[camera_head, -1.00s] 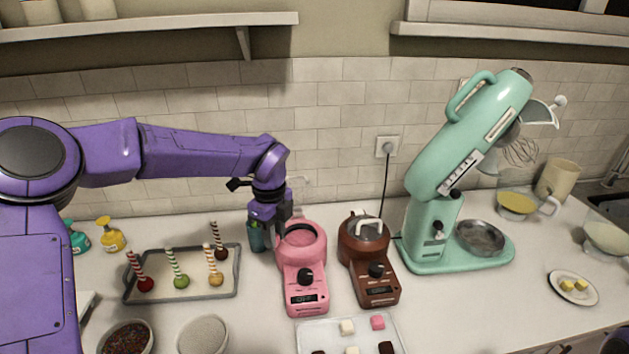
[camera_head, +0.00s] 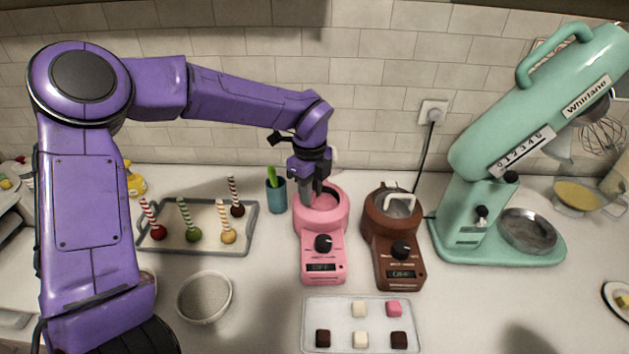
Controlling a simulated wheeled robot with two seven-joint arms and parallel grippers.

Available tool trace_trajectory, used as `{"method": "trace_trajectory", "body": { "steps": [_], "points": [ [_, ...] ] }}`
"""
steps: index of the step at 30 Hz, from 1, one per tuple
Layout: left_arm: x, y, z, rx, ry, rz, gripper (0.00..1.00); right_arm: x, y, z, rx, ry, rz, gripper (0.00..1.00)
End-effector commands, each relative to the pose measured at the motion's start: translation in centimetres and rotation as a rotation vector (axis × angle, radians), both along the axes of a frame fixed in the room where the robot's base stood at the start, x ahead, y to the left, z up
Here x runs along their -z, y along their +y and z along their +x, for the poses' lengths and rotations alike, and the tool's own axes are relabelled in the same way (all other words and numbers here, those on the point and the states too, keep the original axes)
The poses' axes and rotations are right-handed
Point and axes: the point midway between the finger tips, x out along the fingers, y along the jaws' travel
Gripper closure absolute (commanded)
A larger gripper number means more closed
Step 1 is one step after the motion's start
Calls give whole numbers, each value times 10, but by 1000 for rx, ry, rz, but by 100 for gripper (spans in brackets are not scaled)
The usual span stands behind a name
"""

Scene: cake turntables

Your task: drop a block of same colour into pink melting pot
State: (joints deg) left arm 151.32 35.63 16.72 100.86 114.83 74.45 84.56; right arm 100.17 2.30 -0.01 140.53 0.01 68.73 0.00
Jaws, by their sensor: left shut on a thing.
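The pink melting pot (camera_head: 324,240) stands upright at the middle of the counter, its round bowl open at the top. My left gripper (camera_head: 313,196) points down over the left part of that bowl. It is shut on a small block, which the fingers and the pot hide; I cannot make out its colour. A clear tray (camera_head: 340,324) in front of the pots holds one pink block (camera_head: 394,308), white blocks (camera_head: 359,309) and dark brown blocks (camera_head: 323,338). My right gripper is not in view.
A brown melting pot (camera_head: 390,240) stands close on the right, its lid on. A blue cup (camera_head: 276,196) and a tray of cake pops (camera_head: 206,241) are on the left. A bowl (camera_head: 204,297) stands in front. A mint mixer (camera_head: 500,200) is further right.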

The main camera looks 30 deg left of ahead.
Motion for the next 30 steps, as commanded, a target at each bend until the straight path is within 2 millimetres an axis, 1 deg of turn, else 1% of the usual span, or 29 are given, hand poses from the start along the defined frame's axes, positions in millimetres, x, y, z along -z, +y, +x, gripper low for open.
{"method": "trace_trajectory", "body": {
  "steps": [1,3,6,7,9,17,25,28,30],
  "points": [
    [6,1,6,0,6,5,100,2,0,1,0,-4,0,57],
    [7,1,12,0,10,5,100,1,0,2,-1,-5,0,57],
    [8,1,14,1,13,5,100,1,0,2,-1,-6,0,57],
    [8,1,14,1,14,5,73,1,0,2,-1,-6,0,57],
    [9,1,13,1,16,5,51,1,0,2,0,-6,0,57],
    [11,1,12,1,21,5,46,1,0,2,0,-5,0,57],
    [10,1,12,2,21,5,46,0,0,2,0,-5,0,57],
    [0,0,12,4,19,4,46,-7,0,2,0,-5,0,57],
    [-14,-2,12,6,16,4,46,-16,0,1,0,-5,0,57]
  ]
}}
